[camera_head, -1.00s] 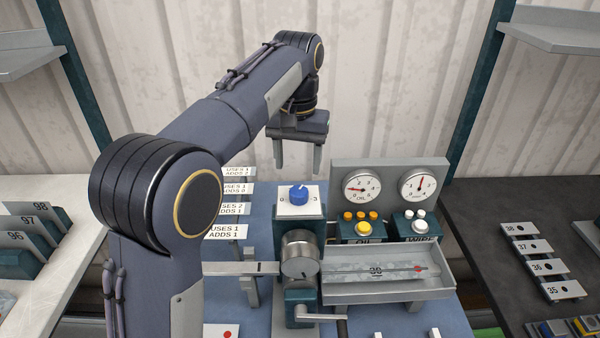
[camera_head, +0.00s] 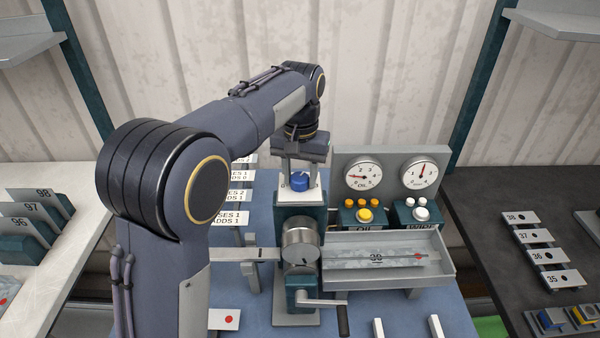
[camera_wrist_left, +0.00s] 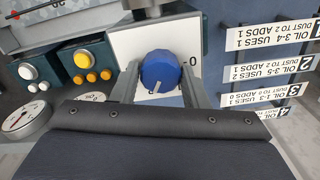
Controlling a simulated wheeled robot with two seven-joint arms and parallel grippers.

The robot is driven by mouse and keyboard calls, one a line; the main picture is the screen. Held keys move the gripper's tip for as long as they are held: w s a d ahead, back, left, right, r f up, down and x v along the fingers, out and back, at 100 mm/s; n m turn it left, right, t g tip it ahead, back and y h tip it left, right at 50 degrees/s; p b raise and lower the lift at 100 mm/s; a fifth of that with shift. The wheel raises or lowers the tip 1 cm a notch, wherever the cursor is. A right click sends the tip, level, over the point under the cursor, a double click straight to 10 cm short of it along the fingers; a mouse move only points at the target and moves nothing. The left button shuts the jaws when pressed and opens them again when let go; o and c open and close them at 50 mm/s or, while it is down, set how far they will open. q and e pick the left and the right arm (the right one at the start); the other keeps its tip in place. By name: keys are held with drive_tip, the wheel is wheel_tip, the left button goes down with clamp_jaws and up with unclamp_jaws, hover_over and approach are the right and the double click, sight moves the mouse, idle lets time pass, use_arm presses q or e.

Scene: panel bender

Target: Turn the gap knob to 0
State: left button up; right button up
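The gap knob is a round blue knob (camera_head: 300,182) on a white plate on top of a teal post. In the left wrist view the knob (camera_wrist_left: 160,70) has a white pointer line toward the picture's bottom, slightly left. A "0" is printed on the white plate (camera_wrist_left: 185,45) right of the knob. My left gripper (camera_head: 299,176) is above the post with its fingers down on either side of the knob. My right gripper is not in view.
Behind stands a panel with two dials (camera_head: 362,176), above yellow and white buttons (camera_head: 365,215). A grey tray (camera_head: 440,262) holds a strip marked 30. A crank handle (camera_head: 342,318) sticks out in front. White label cards (camera_head: 232,218) stand left of the post.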

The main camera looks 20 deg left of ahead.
use_arm(q)
drive_tip(key=c, duration=0.5)
drive_tip(key=shift+c, duration=0.2)
